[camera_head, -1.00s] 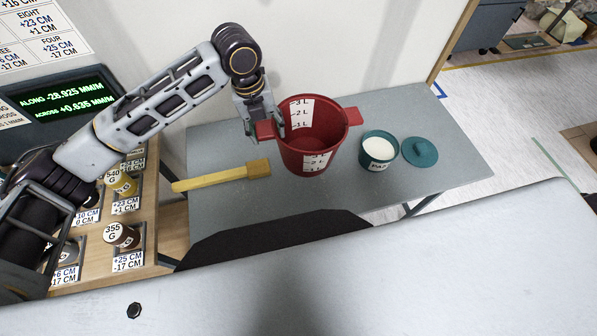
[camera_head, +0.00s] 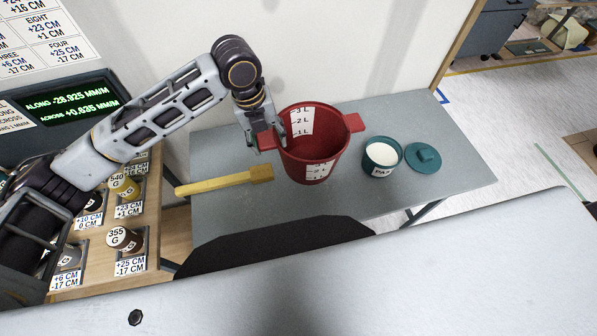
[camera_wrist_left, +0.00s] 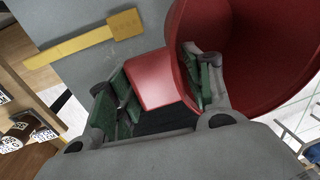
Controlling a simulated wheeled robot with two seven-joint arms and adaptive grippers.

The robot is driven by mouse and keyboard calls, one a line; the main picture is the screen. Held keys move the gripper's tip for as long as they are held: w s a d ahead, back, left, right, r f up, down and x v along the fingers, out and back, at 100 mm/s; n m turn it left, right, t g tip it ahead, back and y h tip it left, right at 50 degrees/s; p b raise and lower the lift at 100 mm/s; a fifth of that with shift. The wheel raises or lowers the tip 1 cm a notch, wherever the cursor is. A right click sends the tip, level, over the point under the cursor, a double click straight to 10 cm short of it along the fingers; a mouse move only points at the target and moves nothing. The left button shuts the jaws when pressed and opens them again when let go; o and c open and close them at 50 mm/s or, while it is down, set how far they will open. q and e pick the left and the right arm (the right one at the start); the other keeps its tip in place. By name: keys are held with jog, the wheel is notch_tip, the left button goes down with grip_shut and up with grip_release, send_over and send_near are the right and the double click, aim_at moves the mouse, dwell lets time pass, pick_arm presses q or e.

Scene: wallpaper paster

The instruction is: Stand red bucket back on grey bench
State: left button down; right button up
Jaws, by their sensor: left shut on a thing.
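The red bucket (camera_head: 328,160), with white litre scales, is at the middle of the grey bench (camera_head: 225,222), mouth up and slightly tilted. I cannot tell whether its base fully touches the bench top. My left gripper (camera_head: 264,138) is shut on the bucket's left side handle. The bucket's underside is hidden. My right gripper is not in view.
A yellow brush (camera_head: 225,181) lies left of the bucket. A teal pot (camera_head: 380,169) of white paste and its teal lid (camera_head: 424,158) are to the right. A wooden rack (camera_head: 175,238) with labelled weights stands at left. A wall is close behind the bench.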

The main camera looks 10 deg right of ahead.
pick_arm(q)
jog(key=shift+f, duration=2.35)
jog(key=shift+f+p, duration=0.3)
jog(key=shift+f, duration=2.2)
jog(key=c, duration=0.6)
grip_release()
jog(key=r, duration=0.4)
jog(key=a+r, duration=0.1)
jog(key=r, duration=0.7)
jog(key=shift+a, duration=0.4)
jog(key=shift+f, duration=0.1)
